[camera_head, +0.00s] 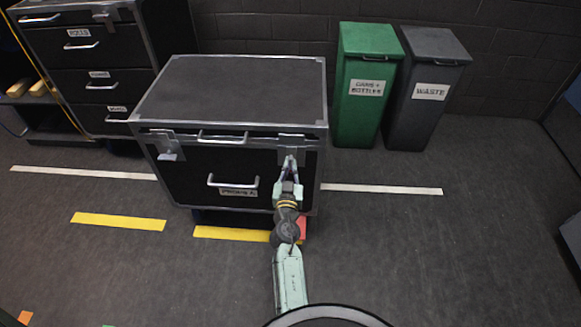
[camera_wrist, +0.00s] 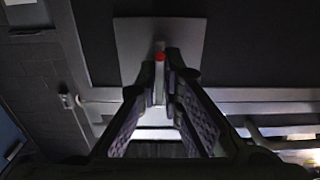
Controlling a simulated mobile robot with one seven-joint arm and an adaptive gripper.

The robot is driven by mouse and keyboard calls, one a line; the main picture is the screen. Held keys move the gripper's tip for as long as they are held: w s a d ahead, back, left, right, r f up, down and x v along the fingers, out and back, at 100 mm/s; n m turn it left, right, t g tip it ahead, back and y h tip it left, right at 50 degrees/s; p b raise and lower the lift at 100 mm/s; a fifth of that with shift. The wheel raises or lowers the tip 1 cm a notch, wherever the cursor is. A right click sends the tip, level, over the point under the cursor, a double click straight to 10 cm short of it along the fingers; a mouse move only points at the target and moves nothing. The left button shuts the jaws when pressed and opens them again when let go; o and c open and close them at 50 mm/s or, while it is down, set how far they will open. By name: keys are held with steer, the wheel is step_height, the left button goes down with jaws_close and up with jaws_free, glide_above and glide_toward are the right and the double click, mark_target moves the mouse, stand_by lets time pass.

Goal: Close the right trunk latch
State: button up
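The trunk (camera_head: 215,92) is a big dark box with metal edges, its lid down. The right latch (camera_head: 290,138) is at the front right, under the lid rim. My gripper (camera_head: 290,159) is at this latch, pointing up at the trunk front. In the wrist view its fingers (camera_wrist: 160,72) close in on either side of a narrow pale latch tab (camera_wrist: 159,96) with a red spot at its top, against a grey latch plate (camera_wrist: 191,35). The fingertips look shut on the tab and partly hide it. The left latch (camera_head: 167,146) stands out from the trunk front.
A lid handle (camera_head: 222,138) and a drawer handle (camera_head: 232,182) are on the trunk front. A drawer cabinet (camera_head: 115,85) stands behind left. Green (camera_head: 366,110) and grey (camera_head: 424,115) bins stand to the right by the wall. The floor right of my arm is clear.

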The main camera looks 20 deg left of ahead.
jaws_close()
steer(key=shift+r+n+b, duration=0.1)
steer(key=shift+n+b, duration=0.2)
steer(key=shift+n, duration=8.6)
steer(key=shift+a, duration=0.1)
steer(key=o, duration=0.6)
jaws_free()
